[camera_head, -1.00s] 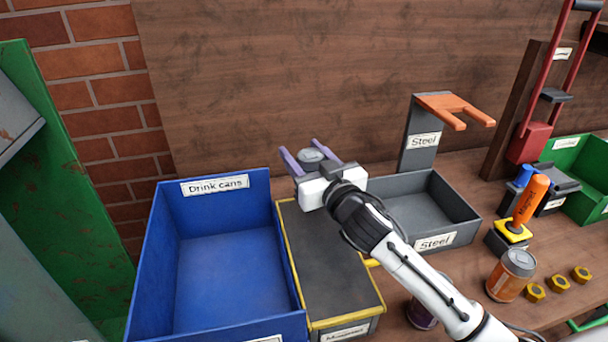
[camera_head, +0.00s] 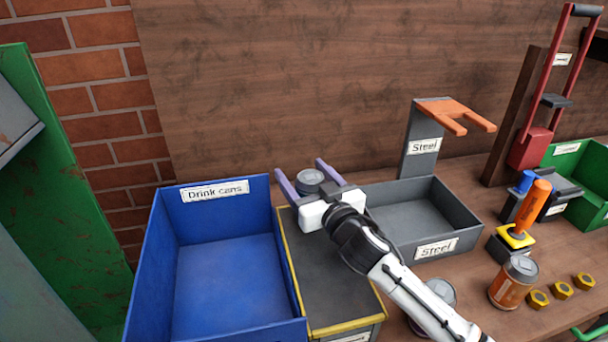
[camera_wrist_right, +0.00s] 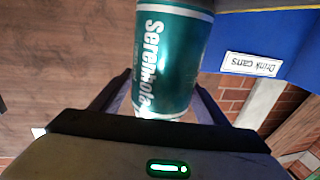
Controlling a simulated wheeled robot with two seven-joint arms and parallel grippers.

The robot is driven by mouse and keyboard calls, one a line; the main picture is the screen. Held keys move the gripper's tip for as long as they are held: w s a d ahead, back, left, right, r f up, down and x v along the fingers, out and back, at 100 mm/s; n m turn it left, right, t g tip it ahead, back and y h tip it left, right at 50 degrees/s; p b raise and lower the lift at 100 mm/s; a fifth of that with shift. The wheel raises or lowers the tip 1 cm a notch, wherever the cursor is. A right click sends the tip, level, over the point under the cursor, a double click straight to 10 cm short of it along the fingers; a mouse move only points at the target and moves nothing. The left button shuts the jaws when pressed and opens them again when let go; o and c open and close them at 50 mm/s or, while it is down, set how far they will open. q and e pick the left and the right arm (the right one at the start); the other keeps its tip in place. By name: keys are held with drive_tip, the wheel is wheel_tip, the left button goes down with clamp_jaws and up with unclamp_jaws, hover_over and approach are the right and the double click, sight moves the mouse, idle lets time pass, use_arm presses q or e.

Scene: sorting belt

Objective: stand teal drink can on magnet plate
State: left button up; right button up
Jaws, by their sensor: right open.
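The teal drink can (camera_wrist_right: 170,60) is upright between my right fingers in the wrist view, its lettering facing the camera. In the head view only its grey top (camera_head: 309,177) shows clearly. My right gripper (camera_head: 306,180) is open, with one finger on each side of the can. It is over the far end of the dark magnet plate (camera_head: 325,270), which has yellow edges. The can's base is hidden, so I cannot tell whether it touches the plate. My left gripper is not in view.
The blue drink cans bin (camera_head: 225,285) is left of the plate. The grey steel bin (camera_head: 440,215) is to the right, with an orange fork (camera_head: 455,110) behind it. Another can (camera_head: 441,292) is partly behind my arm.

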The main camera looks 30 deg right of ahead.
drive_tip(key=s+b, duration=0.1)
drive_tip(key=s, duration=1.1)
drive_tip(key=shift+a, duration=0.35)
